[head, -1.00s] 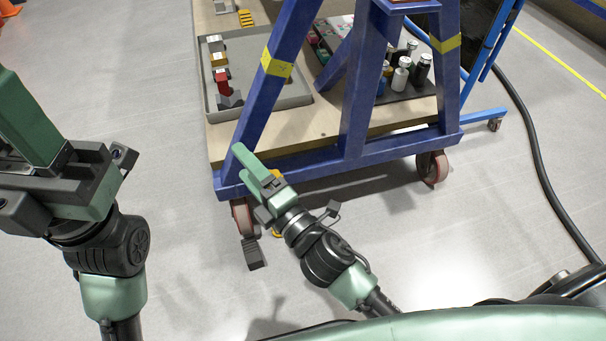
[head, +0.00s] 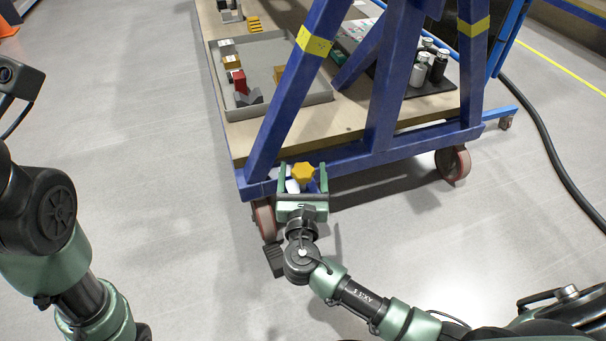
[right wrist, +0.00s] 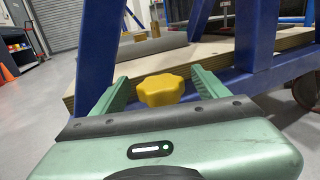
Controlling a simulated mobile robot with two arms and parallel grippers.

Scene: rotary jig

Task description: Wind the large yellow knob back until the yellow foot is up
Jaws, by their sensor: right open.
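The large yellow knob (head: 303,173) is a lobed knob at the near left corner of the blue frame, above a red caster. My right gripper (head: 303,180) is open, with one green finger on each side of the knob. In the right wrist view, the knob (right wrist: 161,90) sits between the two fingertips (right wrist: 163,84), with a gap visible on both sides. The yellow foot is not visible; my right gripper and wrist cover the area below the knob. My left arm shows at the left edge, but its jaws are out of view.
The blue frame (head: 385,100) stands on red casters (head: 453,165) and carries a wooden deck (head: 350,128). A grey tray (head: 290,107) with small parts and a dark mat (head: 425,92) with bottles lie on it. A black cable (head: 547,135) runs along the floor at right.

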